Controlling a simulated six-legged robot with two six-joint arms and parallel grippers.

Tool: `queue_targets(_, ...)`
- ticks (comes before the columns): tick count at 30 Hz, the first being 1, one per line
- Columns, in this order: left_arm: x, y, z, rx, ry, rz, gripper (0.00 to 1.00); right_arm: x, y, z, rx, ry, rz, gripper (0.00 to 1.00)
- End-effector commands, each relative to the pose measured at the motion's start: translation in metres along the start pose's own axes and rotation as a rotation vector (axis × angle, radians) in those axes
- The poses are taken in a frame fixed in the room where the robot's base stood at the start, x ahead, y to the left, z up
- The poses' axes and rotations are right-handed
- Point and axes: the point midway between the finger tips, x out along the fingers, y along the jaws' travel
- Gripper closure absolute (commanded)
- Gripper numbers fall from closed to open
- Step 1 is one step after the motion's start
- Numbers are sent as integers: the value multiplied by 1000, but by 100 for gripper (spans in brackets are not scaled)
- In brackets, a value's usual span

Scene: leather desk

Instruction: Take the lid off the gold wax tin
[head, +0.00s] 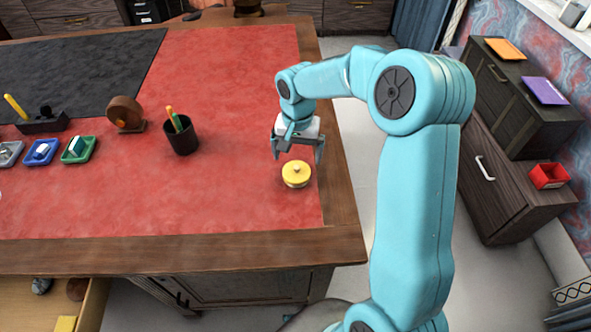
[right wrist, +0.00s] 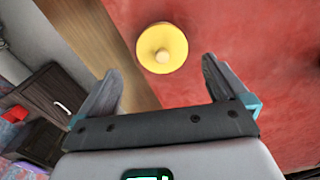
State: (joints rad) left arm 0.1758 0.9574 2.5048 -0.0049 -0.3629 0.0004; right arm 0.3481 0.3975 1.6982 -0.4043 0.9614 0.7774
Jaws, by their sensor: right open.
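The gold wax tin (head: 296,175) sits upright on the red leather near the desk's right edge, its yellow lid on top with a small pale knob in the middle. The lid also shows in the right wrist view (right wrist: 162,48), ahead of the fingers and a little above the middle of the gap. My right gripper (head: 297,152) is open and empty, above and just behind the tin in the head view, apart from it. Its two fingers also show in the right wrist view (right wrist: 160,85). My left gripper is in neither view.
A dark pen cup (head: 181,137) stands left of the tin, with a brown round object (head: 125,113) and small green (head: 78,150) and blue (head: 42,152) trays farther left. The leather around the tin is clear. The wooden desk edge (head: 340,190) lies close on its right.

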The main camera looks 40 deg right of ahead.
Motion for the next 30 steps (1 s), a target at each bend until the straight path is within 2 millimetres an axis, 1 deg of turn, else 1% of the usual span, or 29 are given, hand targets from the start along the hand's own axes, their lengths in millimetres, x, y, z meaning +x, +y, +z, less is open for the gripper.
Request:
queue_targets(2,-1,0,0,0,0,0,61,6,-1,0,0,-3,2,0)
queue_targets(10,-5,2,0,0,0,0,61,47,-4,-3,-1,-3,2,0)
queue_targets(13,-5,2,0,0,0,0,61,53,-5,-4,0,-2,1,0)
queue_targets(19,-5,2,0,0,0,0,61,54,-6,-4,0,0,0,0)
queue_targets(20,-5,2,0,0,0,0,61,54,-6,-4,0,0,0,6)
queue_targets(21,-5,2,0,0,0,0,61,53,-6,-4,0,0,0,20)
queue_targets(24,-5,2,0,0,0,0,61,53,-6,-5,0,-1,0,48)
queue_targets(30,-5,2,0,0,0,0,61,53,-6,-4,0,-1,0,49)
